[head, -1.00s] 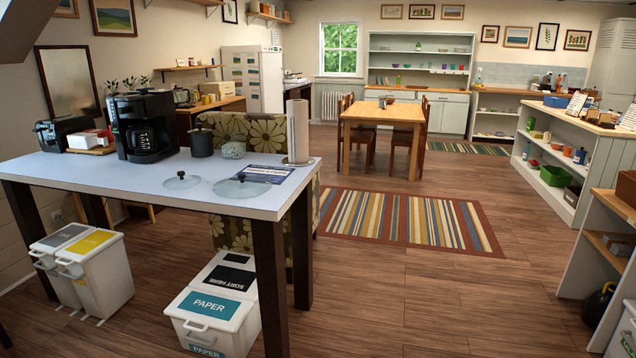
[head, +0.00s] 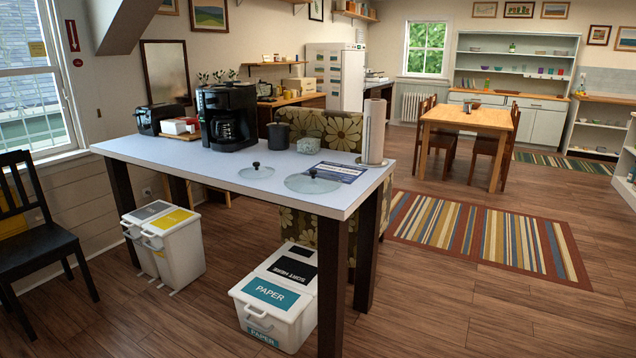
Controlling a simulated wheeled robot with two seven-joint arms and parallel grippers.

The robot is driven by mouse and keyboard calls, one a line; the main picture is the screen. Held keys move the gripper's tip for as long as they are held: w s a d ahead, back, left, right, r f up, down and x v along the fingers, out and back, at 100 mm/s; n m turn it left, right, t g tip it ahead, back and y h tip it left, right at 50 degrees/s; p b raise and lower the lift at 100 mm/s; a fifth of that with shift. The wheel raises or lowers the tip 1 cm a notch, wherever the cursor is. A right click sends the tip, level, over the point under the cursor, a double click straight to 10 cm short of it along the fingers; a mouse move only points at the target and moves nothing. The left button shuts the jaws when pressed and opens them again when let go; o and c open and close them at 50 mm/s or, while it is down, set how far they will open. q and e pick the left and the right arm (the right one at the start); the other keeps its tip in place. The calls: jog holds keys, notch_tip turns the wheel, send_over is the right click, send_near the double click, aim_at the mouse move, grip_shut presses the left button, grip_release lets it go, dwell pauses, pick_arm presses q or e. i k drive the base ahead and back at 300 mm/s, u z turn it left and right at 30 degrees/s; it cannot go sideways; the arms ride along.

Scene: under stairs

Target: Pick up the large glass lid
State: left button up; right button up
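Two glass lids with dark knobs lie flat on the white-topped table (head: 200,161) in the head view. The large glass lid (head: 300,184) is near the table's front right edge, beside a magazine (head: 341,173). The smaller glass lid (head: 257,173) lies to its left, apart from it. Neither of my grippers is in view.
A black coffee maker (head: 228,117), a dark canister (head: 278,137), a small pot (head: 308,145) and a paper towel roll (head: 373,131) stand behind the lids. White bins (head: 277,296) sit under the table. A black chair (head: 35,220) is at left.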

aim_at(313, 182)
jog(key=u, duration=2.1)
jog(key=i, duration=1.85)
jog(key=z, duration=1.9)
jog(key=i, duration=1.5)
jog(key=z, duration=1.2)
